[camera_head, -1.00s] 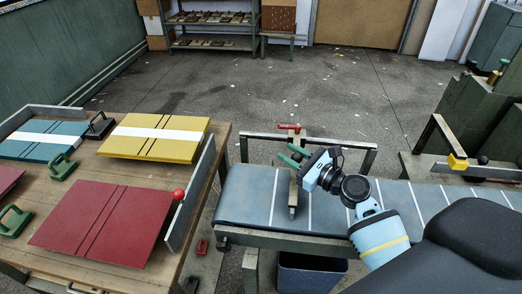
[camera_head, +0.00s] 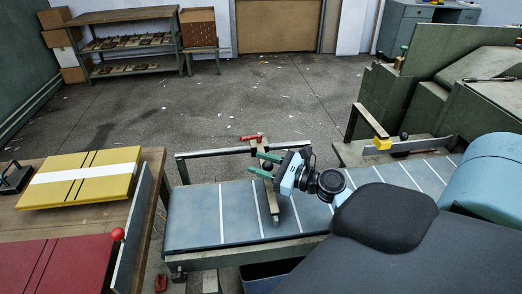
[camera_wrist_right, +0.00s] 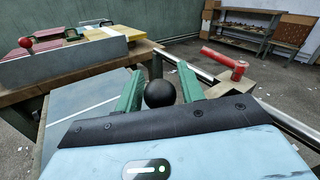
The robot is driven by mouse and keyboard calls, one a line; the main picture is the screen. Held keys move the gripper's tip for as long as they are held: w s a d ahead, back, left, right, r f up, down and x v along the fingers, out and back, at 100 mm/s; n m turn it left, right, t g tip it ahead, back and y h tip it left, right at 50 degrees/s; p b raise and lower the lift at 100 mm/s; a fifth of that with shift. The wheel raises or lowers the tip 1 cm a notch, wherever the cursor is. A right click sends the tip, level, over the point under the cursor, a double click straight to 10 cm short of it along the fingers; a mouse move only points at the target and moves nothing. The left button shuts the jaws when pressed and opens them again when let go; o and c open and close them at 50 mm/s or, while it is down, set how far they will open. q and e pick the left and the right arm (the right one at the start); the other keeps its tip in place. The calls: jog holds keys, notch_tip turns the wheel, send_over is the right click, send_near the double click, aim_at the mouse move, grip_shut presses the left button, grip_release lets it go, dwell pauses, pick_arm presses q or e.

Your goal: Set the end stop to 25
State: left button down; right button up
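The end stop is a beige bar (camera_head: 272,216) lying across the blue-grey feeder belt (camera_head: 190,215), between two white lines. Its red clamp lever (camera_head: 252,137) sits at the back rail and shows in the right wrist view (camera_wrist_right: 226,62). My right gripper (camera_head: 265,164) is over the bar with its green fingers apart. In the right wrist view, a black ball knob (camera_wrist_right: 160,93) stands between the fingers (camera_wrist_right: 160,85), with a small gap visible on each side. The head view hides this knob behind the gripper. No scale numbers can be read. My left gripper is not in view.
The back rail (camera_head: 210,154) runs along the belt's far side. A wooden table with a yellow board (camera_head: 80,178) and a red board (camera_head: 60,265) stands left. A green machine (camera_head: 395,100) with a yellow block (camera_head: 382,143) stands right. Open floor lies behind.

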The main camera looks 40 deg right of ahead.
jog(key=shift+o, duration=0.9)
jog(key=b+v, duration=0.1)
jog(key=v, duration=0.5)
jog(key=shift+s+f, duration=0.15)
jog(key=shift+s, duration=0.05)
jog(key=shift+s+d, duration=0.3)
jog(key=shift+s, duration=0.35)
